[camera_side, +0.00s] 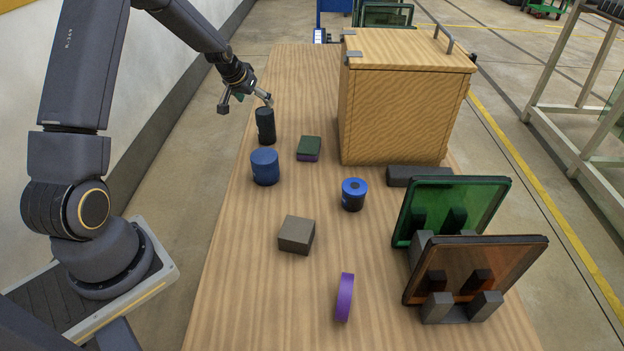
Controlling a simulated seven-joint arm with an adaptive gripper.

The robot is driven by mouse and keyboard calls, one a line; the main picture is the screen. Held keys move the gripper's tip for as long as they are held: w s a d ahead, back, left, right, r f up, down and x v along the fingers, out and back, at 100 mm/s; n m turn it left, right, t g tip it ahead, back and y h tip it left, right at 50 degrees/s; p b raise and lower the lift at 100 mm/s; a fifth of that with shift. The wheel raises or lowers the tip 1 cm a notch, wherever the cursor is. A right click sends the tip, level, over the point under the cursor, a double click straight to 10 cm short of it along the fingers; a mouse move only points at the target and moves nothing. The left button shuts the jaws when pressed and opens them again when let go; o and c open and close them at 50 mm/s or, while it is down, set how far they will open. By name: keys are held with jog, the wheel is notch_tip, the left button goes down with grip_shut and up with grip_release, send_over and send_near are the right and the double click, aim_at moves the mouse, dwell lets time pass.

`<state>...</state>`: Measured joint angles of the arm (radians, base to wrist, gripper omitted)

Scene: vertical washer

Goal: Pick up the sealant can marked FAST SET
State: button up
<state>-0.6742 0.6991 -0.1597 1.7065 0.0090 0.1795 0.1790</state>
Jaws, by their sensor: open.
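Three can-like cylinders stand on the table, and no marking on them is readable, so I cannot tell which is FAST SET. One is a tall dark can (266,127) near the far left edge. One is a wide blue can (265,167) just in front of it. One is a black can with a blue top (354,195) nearer the middle. My gripper (246,104) is open and empty, up and to the left of the tall dark can. One finger appears close to that can's top; I cannot tell whether they touch.
A wooden cabinet (395,115) with a handle on top stands at the back right. A small green and purple block (309,148), a grey-brown block (297,234) and a purple ring (345,297) lie on the table (245,300). Green (455,207) and orange (470,270) framed panels stand in holders at front right.

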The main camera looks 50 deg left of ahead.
aim_at(264, 111)
jog(key=x, duration=0.8)
jog(key=shift+c, duration=0.3)
jog(key=shift+w+r, duration=0.1)
jog(key=shift+r, duration=0.05)
grip_shut()
